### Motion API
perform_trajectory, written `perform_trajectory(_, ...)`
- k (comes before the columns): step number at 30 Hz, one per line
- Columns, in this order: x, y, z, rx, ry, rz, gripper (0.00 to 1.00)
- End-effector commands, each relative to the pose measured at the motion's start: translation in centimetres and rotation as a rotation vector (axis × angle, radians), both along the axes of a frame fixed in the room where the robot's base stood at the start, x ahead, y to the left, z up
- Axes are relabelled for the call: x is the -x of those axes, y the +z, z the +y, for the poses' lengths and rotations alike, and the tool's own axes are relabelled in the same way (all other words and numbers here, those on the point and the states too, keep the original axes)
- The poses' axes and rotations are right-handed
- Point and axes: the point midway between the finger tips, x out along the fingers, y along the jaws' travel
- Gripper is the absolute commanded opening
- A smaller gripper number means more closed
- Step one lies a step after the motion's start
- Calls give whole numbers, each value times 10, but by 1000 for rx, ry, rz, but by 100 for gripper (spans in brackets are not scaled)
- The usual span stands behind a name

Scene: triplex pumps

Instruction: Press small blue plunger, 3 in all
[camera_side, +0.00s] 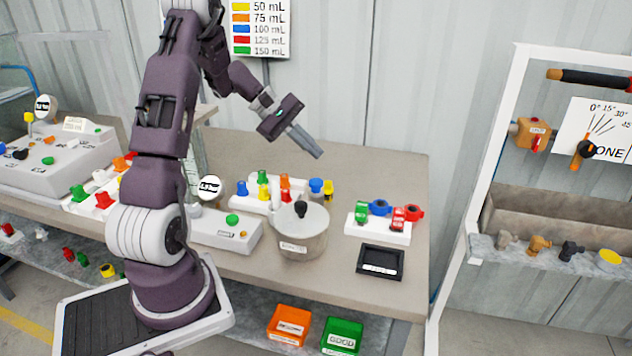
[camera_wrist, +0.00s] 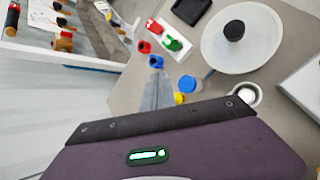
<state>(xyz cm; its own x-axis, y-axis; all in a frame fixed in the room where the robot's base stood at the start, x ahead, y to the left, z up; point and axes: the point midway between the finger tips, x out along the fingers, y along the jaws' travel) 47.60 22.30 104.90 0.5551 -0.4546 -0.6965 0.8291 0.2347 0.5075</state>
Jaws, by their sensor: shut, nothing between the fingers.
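In the side view, a small blue plunger (camera_side: 242,188) stands upright on a white block (camera_side: 252,205) among green, yellow and orange-red ones. Another blue-topped piece (camera_side: 316,186) stands right of it beside a yellow one (camera_side: 328,187); I cannot tell for certain which blue piece the task names. My gripper (camera_side: 317,152) is shut and empty, tilted down to the right, in the air above and behind the table pieces. In the wrist view its fingers (camera_wrist: 156,84) are together, and a blue round top (camera_wrist: 188,84) shows to their right, apart from them.
A lidded pot with a black knob (camera_side: 301,210) stands mid-table. A white block with red, green and blue valves (camera_side: 379,232) and a black tray (camera_side: 380,261) are to its right. A grey box with a green button (camera_side: 230,228) is to its left. A colour chart (camera_side: 262,28) hangs behind.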

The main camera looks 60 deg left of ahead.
Motion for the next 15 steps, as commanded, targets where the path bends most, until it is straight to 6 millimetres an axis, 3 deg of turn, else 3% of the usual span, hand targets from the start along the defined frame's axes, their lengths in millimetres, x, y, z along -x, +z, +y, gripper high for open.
perform_trajectory(8, 0, 3, 0, -1, 0, 0, 0)
perform_trajectory(15, 0, 38, 0, -1, 0, 0, 0)
